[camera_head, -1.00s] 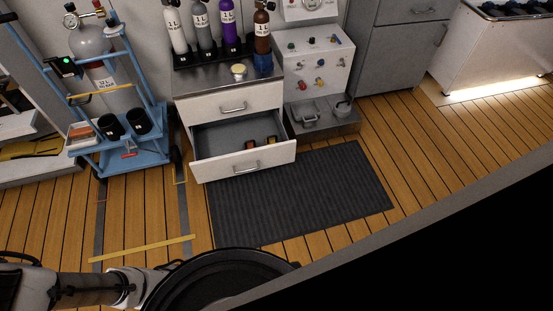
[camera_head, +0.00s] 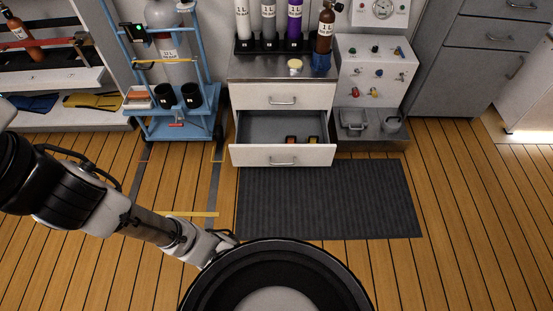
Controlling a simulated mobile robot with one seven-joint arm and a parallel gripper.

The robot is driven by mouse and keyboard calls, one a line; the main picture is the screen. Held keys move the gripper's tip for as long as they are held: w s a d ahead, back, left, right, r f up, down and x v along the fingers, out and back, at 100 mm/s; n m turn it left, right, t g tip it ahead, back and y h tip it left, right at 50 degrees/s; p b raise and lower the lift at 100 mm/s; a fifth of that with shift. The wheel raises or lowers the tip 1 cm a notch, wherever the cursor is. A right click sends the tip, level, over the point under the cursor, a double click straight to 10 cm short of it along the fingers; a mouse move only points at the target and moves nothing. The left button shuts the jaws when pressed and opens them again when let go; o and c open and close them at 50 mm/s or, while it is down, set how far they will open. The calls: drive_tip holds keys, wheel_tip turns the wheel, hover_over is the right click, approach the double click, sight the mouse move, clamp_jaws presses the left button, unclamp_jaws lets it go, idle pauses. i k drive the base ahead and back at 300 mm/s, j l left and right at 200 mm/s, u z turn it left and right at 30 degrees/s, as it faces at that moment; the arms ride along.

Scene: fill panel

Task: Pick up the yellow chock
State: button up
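No plain yellow chock can be made out for certain. Two small dark pieces with orange or yellowish parts (camera_head: 313,140) lie at the right of the open lower drawer (camera_head: 282,155), too small to identify. A round yellowish item (camera_head: 295,66) sits on the counter above. My arm reaches in from the left edge over the wooden floor. Its far end (camera_head: 222,242) is beside the black round part of my body, well short of the drawer. The fingers cannot be made out there, and nothing held is visible.
A blue cart (camera_head: 180,127) with a gas cylinder stands left of the drawer cabinet (camera_head: 255,95). Small bottles stand on the counter. A control panel (camera_head: 372,75) is at the right. A dark mat (camera_head: 330,200) lies before the drawer; the floor around it is clear.

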sight(312, 139)
drive_tip(key=i+l+z, duration=0.25)
drive_tip(key=i, duration=0.75)
drive_tip(key=i+l+z, duration=0.15)
drive_tip(key=i+z, duration=0.15)
drive_tip(key=i, duration=0.7)
